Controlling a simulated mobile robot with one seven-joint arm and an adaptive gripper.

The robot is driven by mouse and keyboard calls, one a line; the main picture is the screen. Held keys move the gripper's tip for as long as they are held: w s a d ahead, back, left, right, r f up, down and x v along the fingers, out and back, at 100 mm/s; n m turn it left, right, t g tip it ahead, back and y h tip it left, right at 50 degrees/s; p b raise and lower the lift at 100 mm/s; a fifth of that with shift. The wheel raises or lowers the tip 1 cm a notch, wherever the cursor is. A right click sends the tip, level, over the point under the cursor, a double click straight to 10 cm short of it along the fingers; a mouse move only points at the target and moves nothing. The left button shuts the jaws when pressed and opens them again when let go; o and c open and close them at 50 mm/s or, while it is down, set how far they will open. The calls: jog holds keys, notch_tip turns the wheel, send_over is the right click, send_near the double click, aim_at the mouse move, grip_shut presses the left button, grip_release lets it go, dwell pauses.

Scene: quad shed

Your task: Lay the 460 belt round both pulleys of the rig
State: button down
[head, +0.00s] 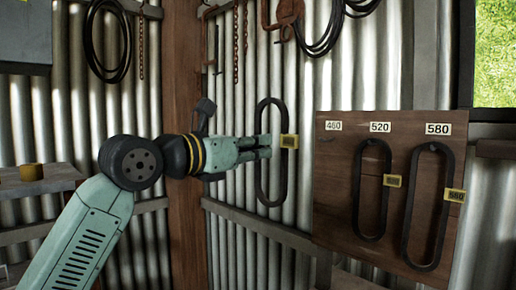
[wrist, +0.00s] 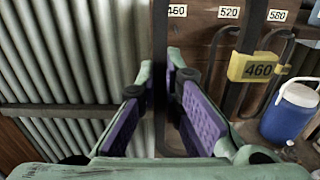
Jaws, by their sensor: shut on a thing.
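My gripper (head: 266,147) is shut on the 460 belt (head: 261,185), a black oval loop with a yellow tag (head: 289,141). The belt hangs upright in the air, left of the wooden board. In the wrist view the belt passes between the purple finger pads of my gripper (wrist: 162,110), and its yellow tag (wrist: 257,67) reads 460. The pulleys and the rig are not in view.
The wooden board (head: 335,215) carries labels 460, 520 and 580. The 520 belt (head: 357,195) and the 580 belt (head: 409,205) hang on it; no belt hangs under 460. A blue cooler (wrist: 290,112) stands at right. A shelf (head: 50,183) is at left.

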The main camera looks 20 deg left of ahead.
jog(key=shift+r, duration=0.55)
jog(key=v, duration=0.9)
jog(key=shift+b, duration=0.4)
jog(key=shift+f, duration=0.1)
